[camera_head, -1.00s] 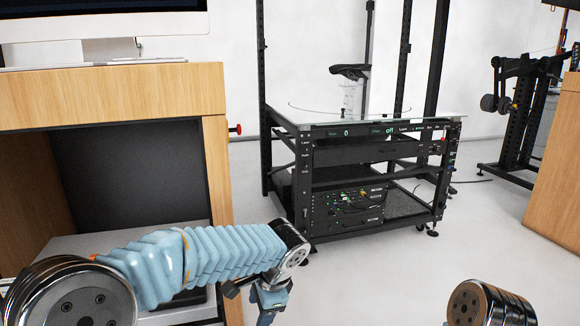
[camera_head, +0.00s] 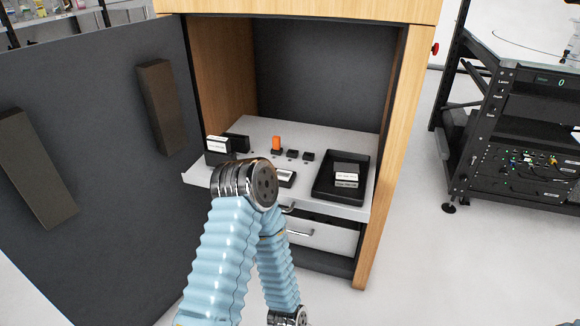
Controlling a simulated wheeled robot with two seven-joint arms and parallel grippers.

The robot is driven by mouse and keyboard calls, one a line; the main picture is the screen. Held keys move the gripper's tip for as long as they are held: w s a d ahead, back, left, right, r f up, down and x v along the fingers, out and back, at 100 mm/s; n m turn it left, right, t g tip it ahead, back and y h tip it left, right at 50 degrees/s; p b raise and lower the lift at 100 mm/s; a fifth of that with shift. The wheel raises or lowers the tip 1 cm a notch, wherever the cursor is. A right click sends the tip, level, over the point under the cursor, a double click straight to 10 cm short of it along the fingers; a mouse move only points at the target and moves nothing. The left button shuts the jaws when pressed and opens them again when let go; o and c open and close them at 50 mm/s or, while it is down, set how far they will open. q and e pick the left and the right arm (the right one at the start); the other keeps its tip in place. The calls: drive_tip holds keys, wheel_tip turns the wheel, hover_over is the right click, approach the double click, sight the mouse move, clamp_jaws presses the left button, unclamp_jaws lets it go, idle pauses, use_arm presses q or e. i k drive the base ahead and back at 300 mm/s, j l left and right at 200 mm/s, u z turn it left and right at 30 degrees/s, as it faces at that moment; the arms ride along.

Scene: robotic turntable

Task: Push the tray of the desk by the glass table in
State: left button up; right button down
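The desk (camera_head: 390,150) is a wooden cabinet with an open dark front door (camera_head: 100,170). Its light grey pull-out tray (camera_head: 345,208) sticks out past the front opening, with a small handle (camera_head: 288,208) on its front edge. My blue-sleeved arm rises from the bottom and covers part of the tray's left front. That arm bends back down to a metal wrist at the bottom edge; its gripper is out of the picture. No second arm shows. Part of the glass table (camera_head: 490,110), a black rack frame, stands at the right.
On the tray lie a black bin (camera_head: 340,178), an orange item (camera_head: 277,144), small black blocks and a labelled box (camera_head: 219,150). A drawer (camera_head: 325,235) sits below the tray. The floor (camera_head: 455,260) between desk and glass table is clear.

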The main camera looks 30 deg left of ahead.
sight(309, 151)
drive_tip(key=k+j+u, duration=0.1)
drive_tip(key=j+u, duration=0.15)
drive_tip(key=u, duration=0.2)
drive_tip(key=j+u, duration=0.25)
drive_tip(key=u, duration=0.2)
